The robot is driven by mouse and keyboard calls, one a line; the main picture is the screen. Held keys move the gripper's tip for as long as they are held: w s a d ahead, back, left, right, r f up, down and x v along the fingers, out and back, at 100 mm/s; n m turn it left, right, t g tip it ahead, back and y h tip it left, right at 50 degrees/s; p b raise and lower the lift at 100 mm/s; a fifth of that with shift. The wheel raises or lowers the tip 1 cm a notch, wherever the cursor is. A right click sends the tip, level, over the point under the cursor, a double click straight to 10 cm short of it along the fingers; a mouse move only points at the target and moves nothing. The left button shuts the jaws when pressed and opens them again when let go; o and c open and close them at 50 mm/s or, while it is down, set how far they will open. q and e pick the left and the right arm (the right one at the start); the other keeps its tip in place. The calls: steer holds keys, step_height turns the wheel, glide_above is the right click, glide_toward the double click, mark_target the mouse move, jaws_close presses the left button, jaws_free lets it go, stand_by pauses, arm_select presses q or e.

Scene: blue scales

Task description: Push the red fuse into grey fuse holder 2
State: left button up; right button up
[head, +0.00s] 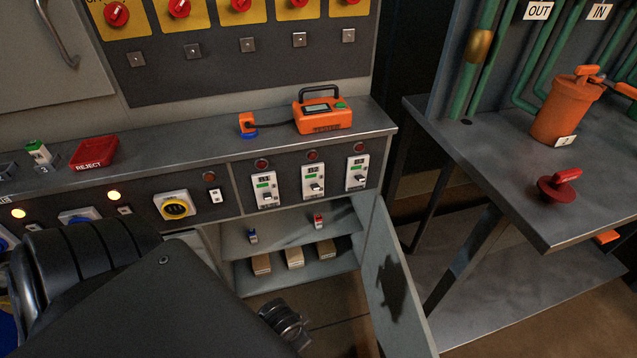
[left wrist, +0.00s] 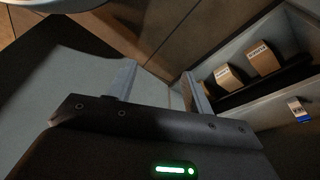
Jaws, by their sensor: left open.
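The red fuse (head: 318,221) stands on the upper shelf inside the open cabinet, in the right part of the shelf. My left gripper (left wrist: 158,85) is open and empty in the left wrist view, with its two fingers apart and nothing between them. In the head view my arm hides its fingers. A small grey fuse holder (head: 8,169) shows at the left edge of the bench, its number unreadable. Beside it, the holder marked 3 (head: 45,168) carries a green and white fuse (head: 38,151). My right gripper is out of view.
A blue fuse (head: 252,236) stands left of the red one; a blue-labelled fuse (left wrist: 298,110) shows in the left wrist view. Several boxes (head: 295,257) fill the lower shelf. The cabinet door (head: 390,240) hangs open. A red reject tray (head: 96,152) lies on the bench.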

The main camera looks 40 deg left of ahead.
mark_target(318, 223)
arm_select(q)
steer(key=w+f+m+y+b, duration=0.1)
steer(key=w+f+m+b, duration=0.1)
steer(key=w+m, duration=0.5)
steer(key=w+f+m+y+b, duration=0.1)
steer(key=w+f+m+b, duration=0.15)
steer(key=w+m, duration=0.4)
steer(key=w+a+m+y, duration=0.2)
steer(key=w+a+m, duration=0.1)
steer(key=w+a, duration=0.2)
steer(key=w+a+m+y, duration=0.2)
steer(key=w+a+m, duration=0.2)
steer(key=w, duration=0.6)
steer(key=shift+w+a+r, duration=0.2)
steer(key=shift+a+r, duration=0.05)
steer(key=shift+a, duration=0.55)
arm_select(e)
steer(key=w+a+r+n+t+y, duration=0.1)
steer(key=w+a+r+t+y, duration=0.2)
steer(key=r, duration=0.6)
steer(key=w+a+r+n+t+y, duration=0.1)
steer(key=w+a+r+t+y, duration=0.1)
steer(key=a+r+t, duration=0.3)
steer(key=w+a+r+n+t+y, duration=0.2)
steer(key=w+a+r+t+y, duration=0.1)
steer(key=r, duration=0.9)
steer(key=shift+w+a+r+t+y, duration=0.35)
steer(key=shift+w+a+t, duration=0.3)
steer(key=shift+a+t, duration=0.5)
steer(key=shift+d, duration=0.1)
